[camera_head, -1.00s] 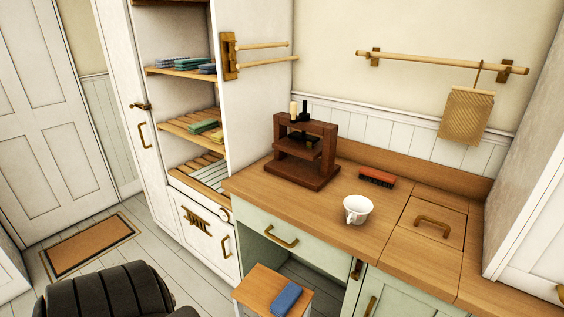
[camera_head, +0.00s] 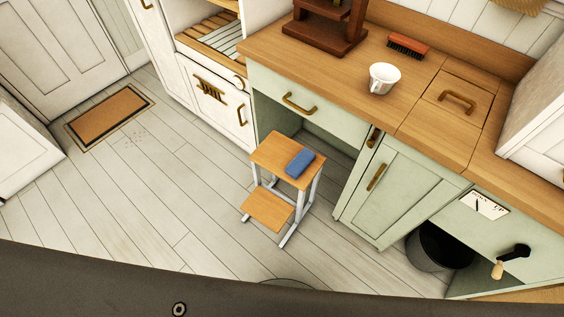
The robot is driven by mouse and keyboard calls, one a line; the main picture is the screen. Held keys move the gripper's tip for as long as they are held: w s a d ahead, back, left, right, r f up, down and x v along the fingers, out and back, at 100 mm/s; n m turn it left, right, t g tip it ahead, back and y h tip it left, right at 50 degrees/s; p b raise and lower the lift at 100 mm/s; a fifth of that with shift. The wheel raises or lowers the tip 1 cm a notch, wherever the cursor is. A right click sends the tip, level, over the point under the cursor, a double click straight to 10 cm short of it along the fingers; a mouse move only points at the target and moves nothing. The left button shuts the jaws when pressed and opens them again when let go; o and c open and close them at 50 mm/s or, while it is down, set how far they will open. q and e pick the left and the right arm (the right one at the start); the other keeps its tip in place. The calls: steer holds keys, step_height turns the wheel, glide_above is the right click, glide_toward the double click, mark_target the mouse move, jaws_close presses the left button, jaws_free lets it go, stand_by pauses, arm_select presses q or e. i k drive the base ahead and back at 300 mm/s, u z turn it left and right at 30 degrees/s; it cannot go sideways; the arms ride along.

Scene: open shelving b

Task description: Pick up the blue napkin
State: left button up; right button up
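The blue napkin (camera_head: 299,162) lies folded on the wooden top of a small step stool (camera_head: 270,147), towards its right side. The stool stands on the floor in front of the open space under the counter. Neither of my grippers shows in the head view.
The wooden counter (camera_head: 335,82) above holds a white cup (camera_head: 383,78), a red brush (camera_head: 408,46) and a dark wooden press (camera_head: 325,28). A dark bin (camera_head: 440,247) stands under the counter at the right. A doormat (camera_head: 110,115) lies at the left. The floor left of the stool is clear.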

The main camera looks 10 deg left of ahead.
mark_target(298, 164)
steer(key=u, duration=2.35)
steer(key=i, duration=2.15)
steer(key=z, duration=2.85)
